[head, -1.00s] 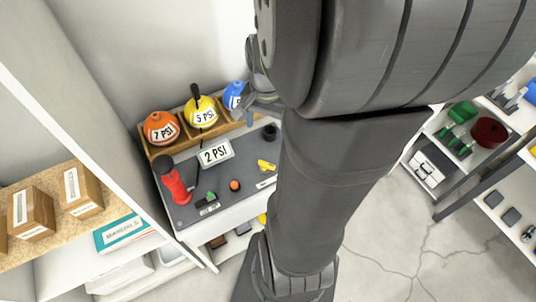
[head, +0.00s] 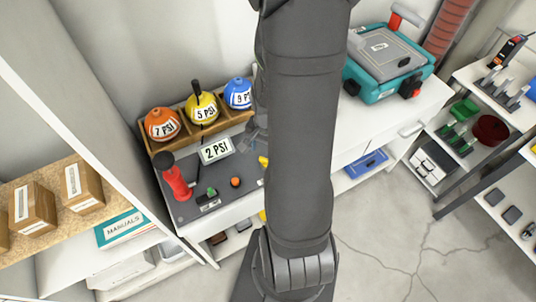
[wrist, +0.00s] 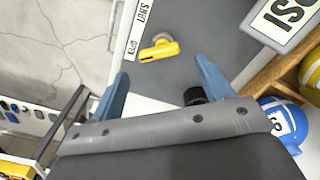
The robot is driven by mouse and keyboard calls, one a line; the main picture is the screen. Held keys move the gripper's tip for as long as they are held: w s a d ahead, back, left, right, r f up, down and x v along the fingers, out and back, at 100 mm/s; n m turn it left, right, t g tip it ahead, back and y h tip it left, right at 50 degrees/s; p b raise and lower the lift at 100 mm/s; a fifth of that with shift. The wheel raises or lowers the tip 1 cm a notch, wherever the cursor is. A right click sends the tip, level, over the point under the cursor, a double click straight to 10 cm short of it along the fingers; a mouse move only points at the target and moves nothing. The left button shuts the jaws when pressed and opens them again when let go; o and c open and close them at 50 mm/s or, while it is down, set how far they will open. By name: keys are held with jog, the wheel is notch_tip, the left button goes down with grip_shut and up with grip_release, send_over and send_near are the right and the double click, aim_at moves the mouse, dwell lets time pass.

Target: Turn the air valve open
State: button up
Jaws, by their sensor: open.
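The yellow air valve handle (wrist: 158,50) lies on the grey panel (wrist: 190,22) in the wrist view, just beyond my fingertips. One end of the handle points toward a white label (wrist: 138,28) marked SHUT and OPEN, nearer its OPEN end. My gripper (wrist: 162,66) is open and empty, its blue fingers spread on either side of the handle and apart from it. In the head view the valve (head: 263,161) is mostly hidden behind my arm, with only a yellow edge showing. My gripper (head: 252,140) is partly hidden there too.
Orange (head: 162,124), yellow (head: 201,107) and blue (head: 238,93) PSI balls sit in a wooden rack behind the panel. A 2 PSI sign (head: 216,150) and red cylinder (head: 175,183) stand on the panel. A black knob (wrist: 195,95) is near my right finger.

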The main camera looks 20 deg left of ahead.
jog(key=shift+f, duration=2.05)
jog(key=c, duration=1)
